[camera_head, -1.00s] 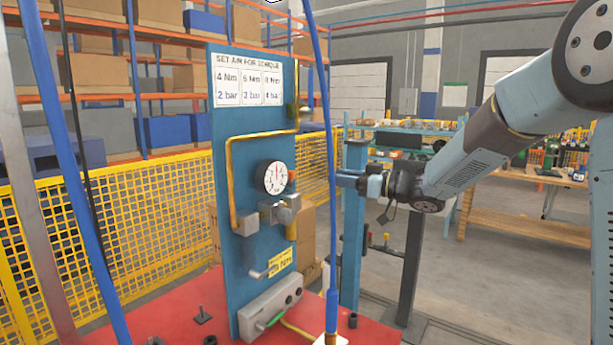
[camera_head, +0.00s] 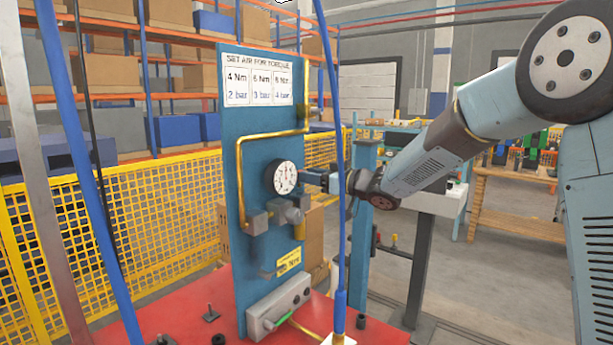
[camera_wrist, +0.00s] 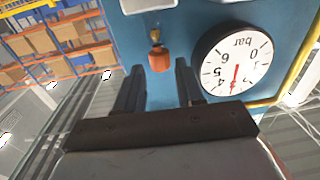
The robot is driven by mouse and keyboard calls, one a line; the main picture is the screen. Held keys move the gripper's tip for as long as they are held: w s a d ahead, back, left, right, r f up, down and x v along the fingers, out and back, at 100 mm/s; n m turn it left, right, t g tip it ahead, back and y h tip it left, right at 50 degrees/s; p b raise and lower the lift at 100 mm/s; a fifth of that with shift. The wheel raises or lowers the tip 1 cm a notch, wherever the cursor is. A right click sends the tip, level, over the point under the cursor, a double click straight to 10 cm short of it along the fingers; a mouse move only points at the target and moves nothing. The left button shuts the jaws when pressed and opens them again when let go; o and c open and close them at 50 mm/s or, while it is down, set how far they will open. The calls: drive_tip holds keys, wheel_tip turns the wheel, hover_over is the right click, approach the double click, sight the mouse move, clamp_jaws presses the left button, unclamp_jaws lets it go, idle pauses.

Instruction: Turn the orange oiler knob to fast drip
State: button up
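The orange oiler knob (camera_wrist: 159,59) shows in the wrist view as a small cylinder on a brass stem, in front of the blue panel (camera_wrist: 205,18). My gripper (camera_wrist: 158,70) is open, with one dark finger to each side of the knob's near end. Gaps show on both sides, and the fingers do not appear to touch it. In the head view my gripper (camera_head: 312,180) is at the right edge of the blue panel, beside the gauge, and the knob is hidden there.
A round pressure gauge (camera_wrist: 235,62) is close to the right finger in the wrist view. A brass pipe (camera_head: 238,175) runs along the panel. A blue hose (camera_head: 338,150) hangs upright in front of my wrist in the head view. A regulator (camera_head: 285,212) sits below the gauge.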

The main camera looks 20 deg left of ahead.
drive_tip(key=shift+x, duration=1.05)
drive_tip(key=shift+c, duration=0.3)
clamp_jaws()
drive_tip(key=shift+w, duration=0.1)
drive_tip(key=shift+w+d+n+g+y, duration=0.15)
drive_tip(key=shift+n+g+y, duration=0.15)
drive_tip(key=shift+n+g, duration=0.5)
drive_tip(key=shift+w+n+g, duration=0.15)
drive_tip(key=shift+n+g, duration=0.65)
drive_tip(key=shift+g, duration=0.65)
drive_tip(key=shift+w+n+g, duration=0.1)
drive_tip(key=shift+n+g, duration=0.7)
drive_tip(key=shift+g, duration=0.65)
